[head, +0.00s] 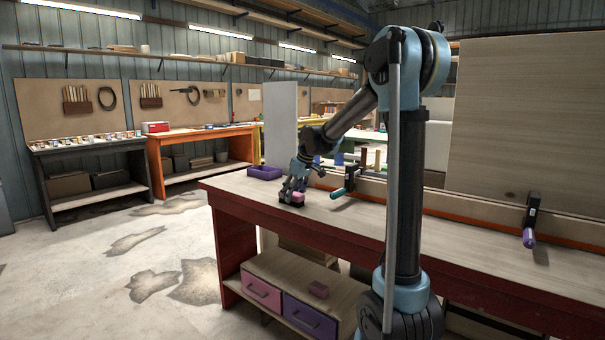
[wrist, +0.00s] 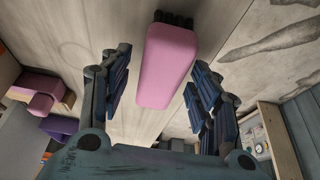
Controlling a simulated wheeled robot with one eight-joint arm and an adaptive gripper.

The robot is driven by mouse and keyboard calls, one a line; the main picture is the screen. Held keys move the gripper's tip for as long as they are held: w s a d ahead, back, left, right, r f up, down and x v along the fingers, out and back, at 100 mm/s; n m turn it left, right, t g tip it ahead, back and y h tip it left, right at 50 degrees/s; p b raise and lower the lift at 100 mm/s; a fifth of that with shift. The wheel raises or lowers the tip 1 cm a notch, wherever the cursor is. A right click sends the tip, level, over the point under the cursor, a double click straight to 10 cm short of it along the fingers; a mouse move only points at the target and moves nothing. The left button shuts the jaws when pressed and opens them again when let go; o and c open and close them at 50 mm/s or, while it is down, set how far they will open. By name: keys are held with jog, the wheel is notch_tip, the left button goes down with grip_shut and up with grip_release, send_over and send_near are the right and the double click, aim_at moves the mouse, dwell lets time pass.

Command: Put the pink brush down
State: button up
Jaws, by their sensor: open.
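The pink brush (wrist: 166,65) is a rounded pink block with dark bristles at one end. In the wrist view it lies between the two spread fingers of my gripper (wrist: 160,62), with gaps on both sides. In the head view the brush (head: 298,197) is at the left end of the red-framed workbench (head: 375,215), close to its front edge. My gripper (head: 292,187) is open there, directly at the brush and low over the top. The brush appears to rest on the bench top, but the exact contact is hard to see.
A purple tray (head: 264,173) sits behind my gripper at the bench corner. A teal-handled clamp (head: 342,190) stands just right. A purple-handled clamp (head: 530,225) is farther right.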

jog(key=d+v, duration=0.1)
jog(key=v, duration=1.5)
jog(key=s+d+f+m+h, duration=0.1)
jog(key=s+d+f+m, duration=0.1)
jog(key=s+d+f, duration=0.3)
jog(key=s+d+f+m, duration=0.1)
jog(key=s+d+f, duration=0.1)
jog(key=s, duration=0.6)
jog(key=s+d+f+m+h, duration=0.1)
jog(key=s+d+f+m, duration=0.1)
jog(key=s+d+f, duration=0.3)
jog(key=s+d+f+m, duration=0.2)
jog(key=s+d+f, duration=0.1)
jog(key=s+f, duration=0.5)
jog(key=s+d+f+m+h, duration=0.1)
jog(key=s+d+f+m, duration=0.2)
jog(key=s+f, duration=0.4)
jog(key=s, duration=0.3)
jog(key=shift+s+d+f+g, duration=0.25)
jog(key=shift+s+f+g, duration=0.05)
jog(key=shift+s+f, duration=0.1)
jog(key=shift+w+f, duration=0.2)
jog(key=shift+w, duration=0.35)
